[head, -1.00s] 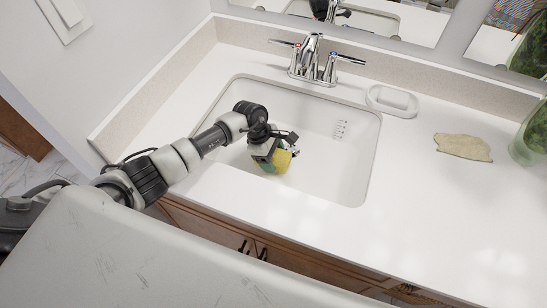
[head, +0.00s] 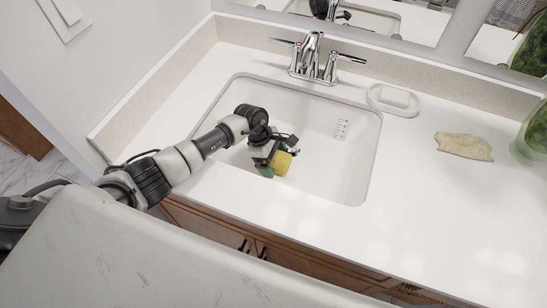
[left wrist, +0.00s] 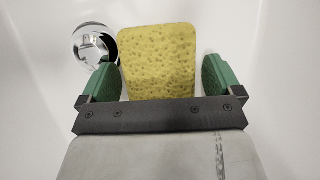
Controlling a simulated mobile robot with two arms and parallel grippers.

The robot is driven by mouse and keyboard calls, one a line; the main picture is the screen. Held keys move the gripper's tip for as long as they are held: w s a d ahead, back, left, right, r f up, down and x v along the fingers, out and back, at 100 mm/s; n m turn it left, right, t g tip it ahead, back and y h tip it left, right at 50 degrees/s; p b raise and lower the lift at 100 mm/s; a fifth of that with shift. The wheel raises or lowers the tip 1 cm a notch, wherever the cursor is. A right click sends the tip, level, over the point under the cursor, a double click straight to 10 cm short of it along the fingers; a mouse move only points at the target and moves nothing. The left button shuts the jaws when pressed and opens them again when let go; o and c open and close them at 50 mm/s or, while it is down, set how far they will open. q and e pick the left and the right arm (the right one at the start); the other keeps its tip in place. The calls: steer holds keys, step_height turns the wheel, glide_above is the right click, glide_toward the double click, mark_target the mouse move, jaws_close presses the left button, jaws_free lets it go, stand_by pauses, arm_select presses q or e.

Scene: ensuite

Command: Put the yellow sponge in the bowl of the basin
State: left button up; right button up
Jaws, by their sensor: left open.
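The yellow sponge (head: 283,163) is inside the white basin (head: 330,165), at the left gripper. In the left wrist view the sponge (left wrist: 158,62) lies between the two green fingers, with a gap on each side. My left gripper (head: 273,167) is open and reaches down into the bowl. It also shows in the left wrist view (left wrist: 160,78). I cannot tell exactly whether the sponge touches the basin's bottom. My right gripper is not in view.
A chrome faucet (head: 314,58) stands behind the basin. A white soap dish (head: 392,100) and a beige cloth (head: 463,146) lie on the counter to the right, near a green vase (head: 532,135). The drain (left wrist: 95,45) shows beside the sponge. The front right counter is clear.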

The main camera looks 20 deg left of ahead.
arm_select(q)
steer(key=b+v, duration=0.1)
steer(key=v, duration=1)
steer(key=shift+r+b, duration=0.2)
steer(key=shift+b, duration=0.2)
steer(key=shift+a+r, duration=0.2)
steer(key=shift+r, duration=0.25)
